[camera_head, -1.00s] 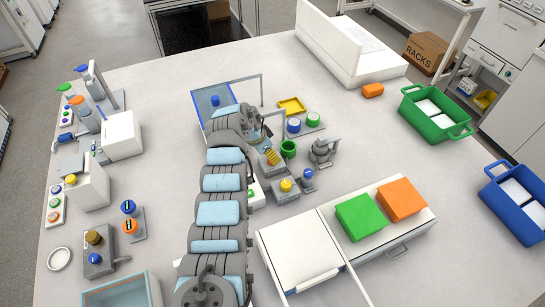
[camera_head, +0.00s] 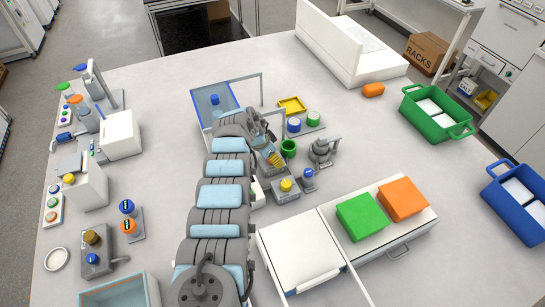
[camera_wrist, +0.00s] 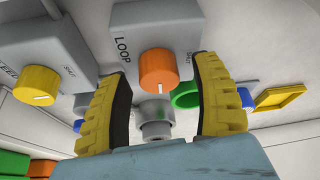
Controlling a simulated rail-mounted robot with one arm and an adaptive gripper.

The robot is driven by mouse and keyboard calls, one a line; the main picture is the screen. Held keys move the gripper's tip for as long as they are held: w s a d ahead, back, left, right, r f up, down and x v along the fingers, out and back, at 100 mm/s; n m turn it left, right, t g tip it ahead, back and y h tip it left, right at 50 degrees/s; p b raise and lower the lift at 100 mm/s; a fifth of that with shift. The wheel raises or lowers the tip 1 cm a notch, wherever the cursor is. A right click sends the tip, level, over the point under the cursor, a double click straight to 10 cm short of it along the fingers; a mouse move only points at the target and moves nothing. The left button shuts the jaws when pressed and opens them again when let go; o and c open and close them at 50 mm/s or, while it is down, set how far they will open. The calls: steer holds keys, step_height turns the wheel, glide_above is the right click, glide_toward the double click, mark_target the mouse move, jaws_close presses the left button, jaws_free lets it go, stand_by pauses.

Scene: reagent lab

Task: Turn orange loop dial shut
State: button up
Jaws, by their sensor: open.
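The orange loop dial (camera_wrist: 158,70) shows in the wrist view on a grey box (camera_wrist: 145,30) marked LOOP, with a white mark on its face. Its lettering for shut is partly visible at the right. My gripper (camera_wrist: 160,95) is open, with yellow ribbed fingers to the left and right of the dial and a clear gap on the left side. Whether the right finger touches the dial cannot be told. In the head view my gripper (camera_head: 270,150) is near the table's middle, and my arm hides the orange dial.
A yellow dial (camera_wrist: 37,85) on another grey box stands at the left in the wrist view.

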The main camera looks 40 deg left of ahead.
jaws_close()
